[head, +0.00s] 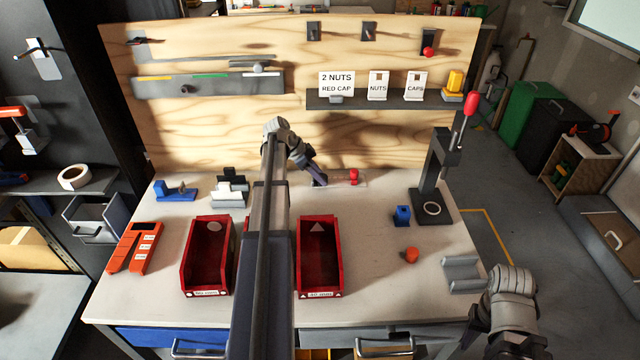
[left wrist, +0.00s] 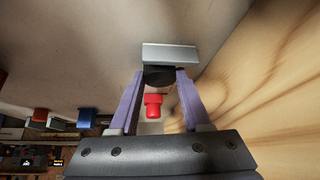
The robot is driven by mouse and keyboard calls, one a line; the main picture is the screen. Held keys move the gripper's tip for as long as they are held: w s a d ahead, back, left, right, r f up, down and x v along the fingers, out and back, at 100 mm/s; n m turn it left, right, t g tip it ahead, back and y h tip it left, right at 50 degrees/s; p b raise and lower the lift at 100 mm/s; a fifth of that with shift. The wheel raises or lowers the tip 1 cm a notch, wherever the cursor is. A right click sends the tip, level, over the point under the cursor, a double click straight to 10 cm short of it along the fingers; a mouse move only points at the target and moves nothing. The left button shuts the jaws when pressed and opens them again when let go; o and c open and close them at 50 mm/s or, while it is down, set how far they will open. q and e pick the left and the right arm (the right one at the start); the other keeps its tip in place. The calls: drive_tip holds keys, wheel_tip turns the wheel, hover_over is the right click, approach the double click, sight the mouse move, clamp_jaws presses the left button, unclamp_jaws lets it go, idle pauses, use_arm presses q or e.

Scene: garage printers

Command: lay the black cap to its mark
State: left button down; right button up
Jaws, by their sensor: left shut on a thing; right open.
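My left gripper (head: 318,181) reaches over the bench to its back, near the plywood wall. In the left wrist view its two purple fingers (left wrist: 161,76) are shut on a black round thing, the black cap (left wrist: 158,75). A pale grey block (left wrist: 170,54) lies right beyond the cap; I cannot tell whether they touch. In the head view the cap is hidden by the gripper. A red cap (head: 353,176) stands just right of the gripper, and it also shows in the left wrist view (left wrist: 153,105). My right gripper (head: 515,347) is at the bottom right, its fingers mostly cut off.
Two red bins (head: 187,270) (head: 337,270) stand at the front, my left arm between them. A press (head: 437,165) with a red handle stands at the right. A blue block (head: 402,215), an orange knob (head: 411,255) and a grey cradle (head: 461,272) are near it.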

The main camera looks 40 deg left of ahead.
use_arm(q)
drive_tip(key=shift+s+a, duration=0.15)
drive_tip(key=shift+a, duration=0.05)
idle(0.6)
drive_tip(key=shift+c, duration=1.4)
unclamp_jaws()
drive_tip(key=p+v, duration=0.6)
drive_tip(key=v, duration=0.1)
drive_tip(key=shift+r, duration=0.1)
drive_tip(key=shift+s+a+r+p, duration=0.15)
drive_tip(key=shift+r+p, duration=0.05)
drive_tip(key=shift+p, duration=0.1)
drive_tip(key=shift+f, duration=0.1)
